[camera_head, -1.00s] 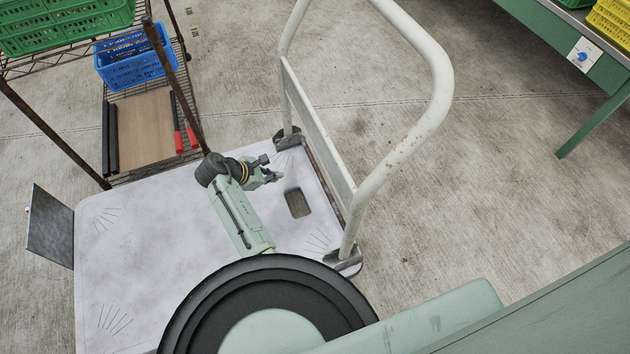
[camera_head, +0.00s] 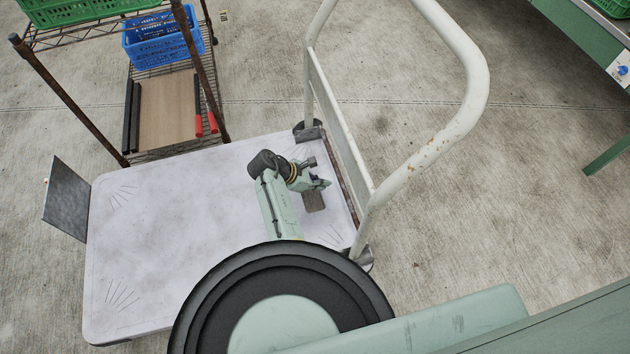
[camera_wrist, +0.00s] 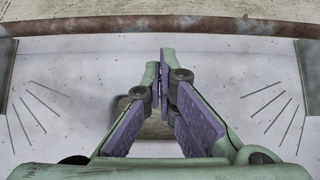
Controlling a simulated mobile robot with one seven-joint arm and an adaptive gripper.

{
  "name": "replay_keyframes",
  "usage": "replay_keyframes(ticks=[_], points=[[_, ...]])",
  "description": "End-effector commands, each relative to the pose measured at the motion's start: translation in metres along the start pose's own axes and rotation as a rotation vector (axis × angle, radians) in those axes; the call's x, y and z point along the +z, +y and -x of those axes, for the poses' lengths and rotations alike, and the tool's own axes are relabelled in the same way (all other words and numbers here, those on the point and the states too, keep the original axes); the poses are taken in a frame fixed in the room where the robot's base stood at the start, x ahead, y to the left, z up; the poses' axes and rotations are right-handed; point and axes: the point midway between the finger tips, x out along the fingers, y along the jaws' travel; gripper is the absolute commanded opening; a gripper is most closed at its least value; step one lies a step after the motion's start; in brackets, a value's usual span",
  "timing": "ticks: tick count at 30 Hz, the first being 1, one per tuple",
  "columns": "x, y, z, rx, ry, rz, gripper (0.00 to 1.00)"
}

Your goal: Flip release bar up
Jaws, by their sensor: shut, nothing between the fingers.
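A rust-brown bar (camera_wrist: 160,24), apparently the release bar, runs across the top of the wrist view between two grey brackets at the foot of the white trolley handle (camera_head: 470,110). In the head view, the bar is a thin strip (camera_head: 343,180) along the deck edge. My gripper (camera_head: 326,184) is low over the deck, next to the rectangular slot (camera_head: 314,202). In the wrist view, its purple-padded fingers (camera_wrist: 162,66) are shut and empty. They point toward the middle of the bar, with a gap visible between; their height relative to it is unclear.
The pale trolley deck (camera_head: 150,240) is clear left of my arm. The handle's tube rises on the right. A wire rack (camera_head: 120,25) with a blue crate (camera_head: 160,40) stands at upper left. A green table leg (camera_head: 608,155) is at far right. Concrete floor is open between.

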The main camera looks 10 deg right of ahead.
Motion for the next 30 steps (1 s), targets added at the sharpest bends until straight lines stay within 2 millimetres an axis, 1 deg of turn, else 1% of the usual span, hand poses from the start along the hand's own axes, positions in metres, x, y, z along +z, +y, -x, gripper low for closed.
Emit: replay_keyframes(ticks=[1,3,6,10,14,23,26,30], points=[[0.000,0.000,-0.011,-0.002,-0.001,0.000,0.00],[0.000,0.000,-0.022,-0.003,0.000,-0.001,0.00],[0.000,0.000,-0.034,-0.001,0.000,0.000,0.00],[0.000,0.000,-0.042,0.000,0.000,0.000,0.00],[0.000,0.000,-0.044,0.000,0.001,0.000,0.00],[0.000,0.000,-0.043,0.000,-0.013,0.001,0.00],[0.004,0.001,-0.040,0.000,-0.083,0.005,0.00],[0.008,0.001,-0.036,0.001,-0.222,0.005,0.00]])
